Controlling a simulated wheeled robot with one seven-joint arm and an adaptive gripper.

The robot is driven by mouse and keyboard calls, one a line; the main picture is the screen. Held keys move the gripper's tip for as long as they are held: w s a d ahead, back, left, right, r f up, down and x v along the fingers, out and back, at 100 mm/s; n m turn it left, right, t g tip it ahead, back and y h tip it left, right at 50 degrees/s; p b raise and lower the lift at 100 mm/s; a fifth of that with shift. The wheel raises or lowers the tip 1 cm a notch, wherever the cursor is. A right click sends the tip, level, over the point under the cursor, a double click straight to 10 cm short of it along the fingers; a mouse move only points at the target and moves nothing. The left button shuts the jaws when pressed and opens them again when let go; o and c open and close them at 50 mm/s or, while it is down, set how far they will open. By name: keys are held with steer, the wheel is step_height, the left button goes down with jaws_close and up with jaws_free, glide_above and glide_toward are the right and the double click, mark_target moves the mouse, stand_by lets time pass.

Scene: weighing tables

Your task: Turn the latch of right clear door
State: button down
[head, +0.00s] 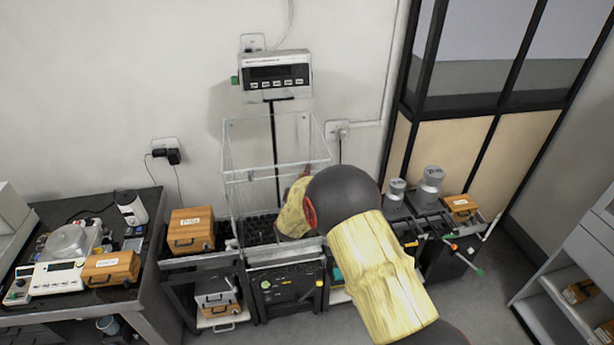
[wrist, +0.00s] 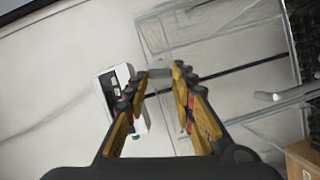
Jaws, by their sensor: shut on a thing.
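The clear enclosure (head: 275,165) stands over the weighing platform in the middle of the head view. My arm covers its right side, so the right clear door's latch and my gripper's tips are hidden there. In the wrist view my gripper (wrist: 160,73) has its two yellow fingers on either side of a small grey piece, which looks like the latch (wrist: 160,73). The fingertips close on this piece. Clear panels (wrist: 215,30) of the enclosure show just beyond and to the right. How far the latch is turned cannot be told.
The weighing display (head: 275,75) stands on a black post behind the enclosure. A wooden box (head: 191,230) sits to its left; metal weights (head: 429,185) stand to the right. In the wrist view a light grey handle-like bar (wrist: 268,96) juts out at right.

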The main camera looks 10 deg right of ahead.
steer(key=shift+a+f+n+t+b, duration=0.1)
steer(key=shift+f+n+t+b, duration=0.15)
steer(key=shift+n+t+b, duration=0.65)
steer(key=shift+n+g+h, duration=0.3)
steer(key=shift+n+g, duration=0.1)
steer(key=shift+n, duration=0.1)
steer(key=c, duration=1.5)
jaws_free()
steer(key=v, duration=1.2)
steer(key=shift+f, duration=0.1)
